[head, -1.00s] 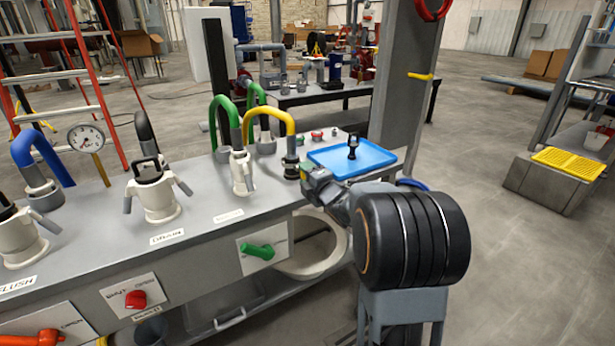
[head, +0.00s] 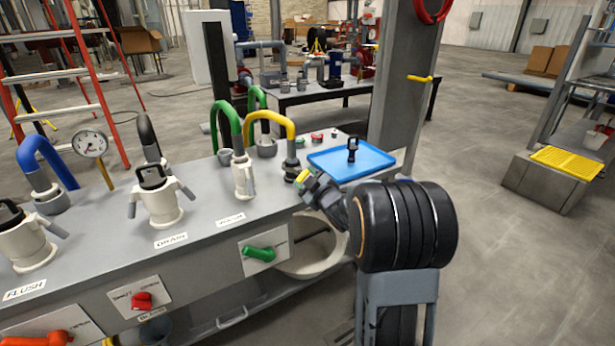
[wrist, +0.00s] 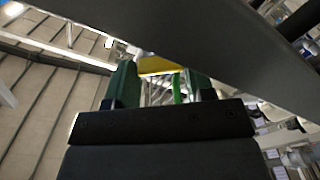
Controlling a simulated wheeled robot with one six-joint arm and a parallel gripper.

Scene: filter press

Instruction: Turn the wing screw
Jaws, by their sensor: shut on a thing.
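The yellow hose (head: 272,117) arches over the grey bench and ends at the right in a black coupling (head: 291,166). My gripper (head: 305,179) is at the foot of this coupling, on its right side, coming in from the right. The wing screw is too small and too covered by my fingers to make out. In the wrist view, my two green fingers (wrist: 160,85) stand with a gap between them. The yellow hose (wrist: 156,66) and a green hose (wrist: 177,88) show behind them. The jaws are shut on what appears to be the wing screw.
A blue tray (head: 372,166) with a black-handled part (head: 352,149) lies right of my gripper. White lever couplings (head: 244,177) stand to the left. A green valve handle (head: 259,253) is on the bench front. A grey bar (wrist: 190,45) crosses the wrist view closely.

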